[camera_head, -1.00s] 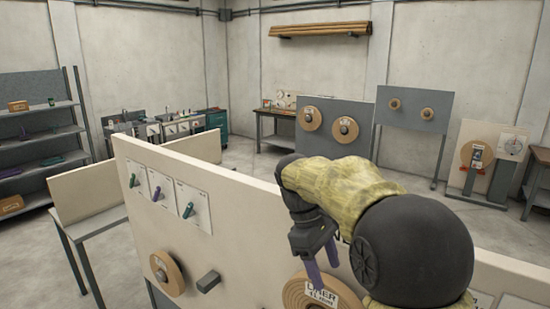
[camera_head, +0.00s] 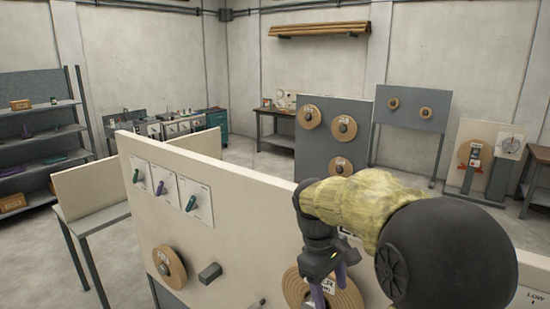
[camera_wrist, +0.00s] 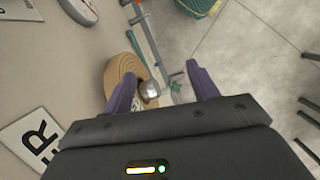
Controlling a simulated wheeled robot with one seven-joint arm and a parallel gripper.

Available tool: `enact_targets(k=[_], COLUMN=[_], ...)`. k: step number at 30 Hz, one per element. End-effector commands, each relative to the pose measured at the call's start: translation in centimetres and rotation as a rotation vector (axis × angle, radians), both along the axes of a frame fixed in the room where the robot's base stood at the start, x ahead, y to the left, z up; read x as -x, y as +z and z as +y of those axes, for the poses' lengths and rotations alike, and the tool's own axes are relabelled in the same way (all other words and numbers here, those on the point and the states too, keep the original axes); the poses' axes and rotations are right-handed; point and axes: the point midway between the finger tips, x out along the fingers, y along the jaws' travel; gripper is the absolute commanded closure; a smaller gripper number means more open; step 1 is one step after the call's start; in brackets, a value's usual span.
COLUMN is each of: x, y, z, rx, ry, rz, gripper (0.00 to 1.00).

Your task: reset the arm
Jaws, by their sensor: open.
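My gripper (camera_head: 330,285) is at the end of my yellow-sleeved arm, in front of the pale panel (camera_head: 250,220). Its two purple fingers are spread apart and it holds nothing. In the head view it overlaps a tan reel (camera_head: 352,298) with a partly hidden label. In the wrist view the open fingers (camera_wrist: 160,72) show with a tan reel (camera_wrist: 121,72) and a silver knob (camera_wrist: 149,90) beyond, between them. My forearm hides part of the panel's right side.
The panel carries several small levers on white plates (camera_head: 165,188), a smaller reel (camera_head: 168,262) and a grey block (camera_head: 209,272). A grey board (camera_head: 310,150) with reels stands behind. Shelves (camera_head: 40,130) are at left. Open floor lies between.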

Motion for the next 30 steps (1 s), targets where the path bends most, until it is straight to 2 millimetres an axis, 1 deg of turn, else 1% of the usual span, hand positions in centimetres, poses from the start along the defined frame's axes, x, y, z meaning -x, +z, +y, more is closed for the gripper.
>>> enact_targets(k=[1,5,8,9,15,18,22,30], x=[0.5,1.7,3.1,3.8,7.4,9.1,10.4,10.5], y=[-0.9,-3.4,-5.8,-6.8,-11.2,-12.8,-13.8,-13.9], z=[-0.3,-0.9,-1.5,-1.7,-2.9,-3.4,-3.8,-3.8], rx=[-0.01,-0.046,-0.086,-0.103,-0.181,-0.212,-0.235,-0.24], ry=[-0.027,-0.122,-0.23,-0.278,-0.532,-0.645,-0.732,-0.748], rz=[-0.016,-0.08,-0.145,-0.173,-0.314,-0.374,-0.422,-0.432], gripper=[0.41,0.41,0.41,0.41,0.41,0.41,0.41,0.41])
